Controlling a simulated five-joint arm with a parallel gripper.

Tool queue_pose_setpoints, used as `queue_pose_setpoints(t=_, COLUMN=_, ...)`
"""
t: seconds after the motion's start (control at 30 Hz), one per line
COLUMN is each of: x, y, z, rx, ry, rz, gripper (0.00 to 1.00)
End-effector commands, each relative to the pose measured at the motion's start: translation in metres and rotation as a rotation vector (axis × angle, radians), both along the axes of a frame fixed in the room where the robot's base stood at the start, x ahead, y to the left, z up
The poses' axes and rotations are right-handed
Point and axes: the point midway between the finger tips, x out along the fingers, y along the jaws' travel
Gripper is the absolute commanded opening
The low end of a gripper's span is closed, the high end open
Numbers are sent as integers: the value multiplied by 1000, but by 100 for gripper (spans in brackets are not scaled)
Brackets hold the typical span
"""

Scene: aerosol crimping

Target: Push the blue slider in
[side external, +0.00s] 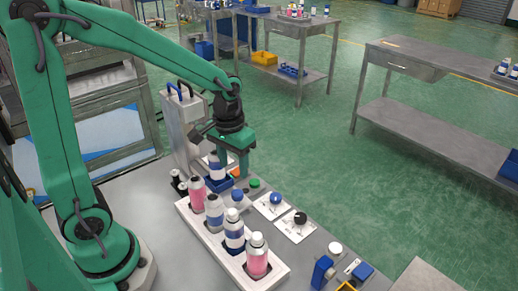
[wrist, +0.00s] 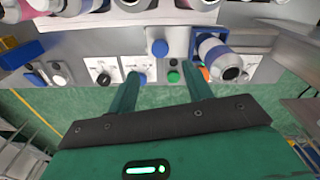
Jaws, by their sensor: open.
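A blue tray-like part, which looks like the slider, holds a blue-and-white can beside the grey machine in the side external view (side external: 226,184). In the wrist view, the blue slider (wrist: 194,40) shows right of centre around the base of that can (wrist: 217,58). My gripper (side external: 238,170) is green and hangs over the slider's outer side. In the wrist view, my gripper (wrist: 163,85) has its two fingers apart with nothing between them. The slider lies beyond the right fingertip, and I cannot tell whether they touch.
A white rack (side external: 212,243) holds several pink and blue cans. A blue round cap (side external: 237,194), a green button (side external: 254,183), a blue knob (side external: 275,198) and a black knob (side external: 300,217) stand close by. Another blue block (side external: 323,270) stands near the front. Green floor lies beyond the table edge.

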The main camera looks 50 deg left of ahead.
Motion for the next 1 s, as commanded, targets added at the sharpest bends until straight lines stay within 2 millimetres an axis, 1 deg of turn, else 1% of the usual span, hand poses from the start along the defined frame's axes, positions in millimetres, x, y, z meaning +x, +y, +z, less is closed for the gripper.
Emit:
queue_pose_setpoints(t=0.1, x=-5, y=0, z=10, rx=1, ry=-26, rz=-10, gripper=50)
queue_pose_setpoints(t=0.5, x=-22, y=1, z=38, rx=4, ry=-109, rz=-47, gripper=50)
queue_pose_setpoints(t=1.0, x=-46, y=1, z=67, rx=13, ry=-210, rz=-93, gripper=50)
